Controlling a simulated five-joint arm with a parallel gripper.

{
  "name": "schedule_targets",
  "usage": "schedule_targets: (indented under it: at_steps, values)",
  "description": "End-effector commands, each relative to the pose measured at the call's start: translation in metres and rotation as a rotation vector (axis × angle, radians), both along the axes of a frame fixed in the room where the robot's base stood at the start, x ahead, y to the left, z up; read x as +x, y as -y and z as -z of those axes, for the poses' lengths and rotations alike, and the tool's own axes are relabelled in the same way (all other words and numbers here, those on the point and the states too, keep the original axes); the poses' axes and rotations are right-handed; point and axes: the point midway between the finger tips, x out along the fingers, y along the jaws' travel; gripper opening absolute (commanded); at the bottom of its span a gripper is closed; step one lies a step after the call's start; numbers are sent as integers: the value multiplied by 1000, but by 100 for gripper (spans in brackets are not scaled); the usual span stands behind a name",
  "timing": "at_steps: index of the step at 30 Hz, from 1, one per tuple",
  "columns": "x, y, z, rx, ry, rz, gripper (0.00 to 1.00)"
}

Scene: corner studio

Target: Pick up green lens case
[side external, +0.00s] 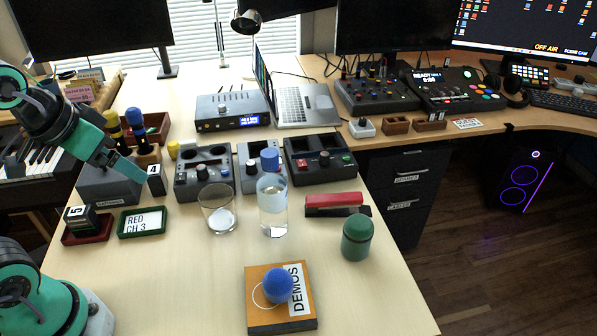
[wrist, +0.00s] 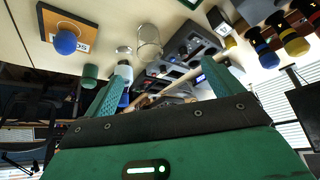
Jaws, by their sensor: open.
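The green lens case (side external: 356,237) is a short, rounded green cylinder standing upright on the desk, right of the clear bottle. In the wrist view it shows small (wrist: 90,76), by the left finger. My gripper (side external: 142,174) is at the left of the desk, raised near the black block marked 4, far from the lens case. In the wrist view my gripper (wrist: 165,78) has its two teal fingers spread, with nothing held between them.
A clear bottle with a blue cap (side external: 272,208) and a glass (side external: 217,210) stand mid-desk. A red and black stapler-like object (side external: 334,200) lies behind the case. An orange DEMOS board (side external: 254,312) with a blue ball (side external: 278,284) is in front. Consoles line the back.

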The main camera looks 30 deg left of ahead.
Motion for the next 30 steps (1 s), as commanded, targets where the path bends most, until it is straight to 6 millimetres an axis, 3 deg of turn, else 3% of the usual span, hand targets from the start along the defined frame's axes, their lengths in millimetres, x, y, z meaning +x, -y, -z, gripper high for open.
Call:
schedule_targets:
  at_steps: [3,5,17,30]
  values:
    - [0,0,0,0,0,0,92]
    - [0,0,0,0,0,1,81]
    - [1,0,-5,0,2,0,81]
    - [8,3,-58,-4,-11,5,81]
